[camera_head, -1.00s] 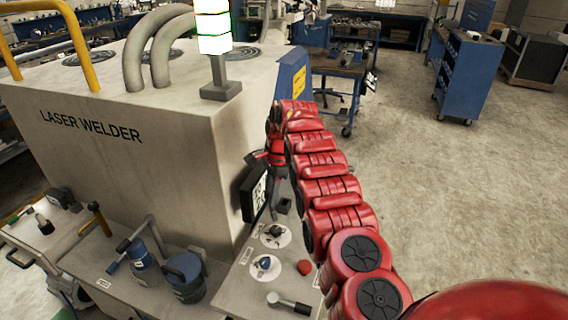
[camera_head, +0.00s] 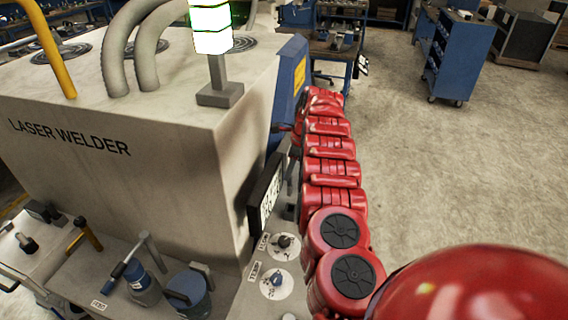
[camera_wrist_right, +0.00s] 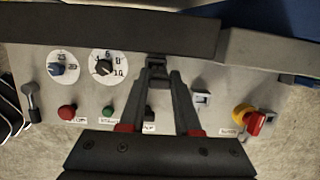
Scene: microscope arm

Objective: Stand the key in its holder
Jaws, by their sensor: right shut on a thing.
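In the right wrist view my right gripper (camera_wrist_right: 158,80) reaches over a grey control panel (camera_wrist_right: 85,90). Its two dark fingers close at the tips on a small dark piece (camera_wrist_right: 157,67), which looks like the key, though its shape is mostly hidden. A small pale grey block (camera_wrist_right: 202,98) stands on the panel to the right of the fingers; I cannot tell whether it is the holder. In the head view my red right arm hides most of the gripper, beside the screen. My left gripper is out of view.
The panel bears a blue knob (camera_wrist_right: 62,69), a black knob (camera_wrist_right: 103,67), a red button (camera_wrist_right: 67,111), a green button (camera_wrist_right: 108,113) and a red-and-yellow switch (camera_wrist_right: 252,119). A dark-edged screen (camera_head: 266,193) stands beside my arm. The laser welder (camera_head: 130,145) fills the left.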

